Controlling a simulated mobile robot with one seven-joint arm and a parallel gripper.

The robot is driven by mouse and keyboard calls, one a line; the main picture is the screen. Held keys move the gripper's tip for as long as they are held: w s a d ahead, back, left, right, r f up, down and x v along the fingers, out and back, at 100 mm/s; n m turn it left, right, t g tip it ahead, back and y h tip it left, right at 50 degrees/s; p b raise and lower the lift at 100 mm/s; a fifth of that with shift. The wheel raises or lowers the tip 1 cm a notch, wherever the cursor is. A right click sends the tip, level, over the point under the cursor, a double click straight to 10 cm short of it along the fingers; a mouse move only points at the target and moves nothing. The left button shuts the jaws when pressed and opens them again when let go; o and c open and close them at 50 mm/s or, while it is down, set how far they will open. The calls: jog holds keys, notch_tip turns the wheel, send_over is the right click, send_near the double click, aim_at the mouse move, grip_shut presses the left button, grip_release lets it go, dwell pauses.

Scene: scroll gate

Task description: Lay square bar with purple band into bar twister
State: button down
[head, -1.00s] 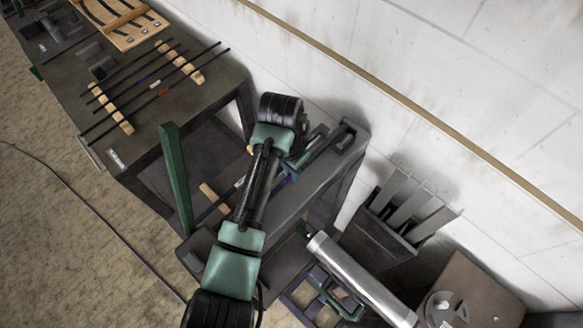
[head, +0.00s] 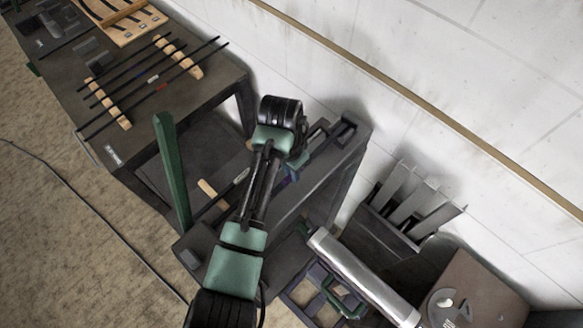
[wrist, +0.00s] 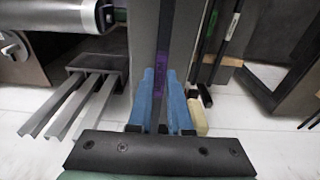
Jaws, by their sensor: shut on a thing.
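My gripper (wrist: 163,110) is shut, its two blue fingers around a thin dark square bar (wrist: 164,35). The bar's purple band (wrist: 160,76) shows just beyond the fingertips in the wrist view. In the head view my arm hides most of the bar, and my gripper (head: 291,172) shows only partly beside the wrist. The bar twister (head: 300,205) is the long dark stand under my arm, with a block (head: 348,128) at its far end. The bar lies over and along the twister; I cannot tell whether it touches.
A dark table (head: 205,95) at upper left carries several bars on wooden rests (head: 107,105). A green post (head: 172,170) rises left of the twister. A bin of flat grey strips (head: 400,215) and a silver cylinder (head: 360,275) stand to the right, by the white wall.

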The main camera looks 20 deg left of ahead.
dwell(0.4)
jog(key=c, duration=0.8)
grip_release()
jog(key=shift+o, duration=0.2)
jog(key=shift+s, duration=0.1)
notch_tip(320, 180, up, 13)
jog(key=s+p, duration=0.1)
jog(key=shift+a+p, duration=0.3)
jog(key=shift+p, duration=0.05)
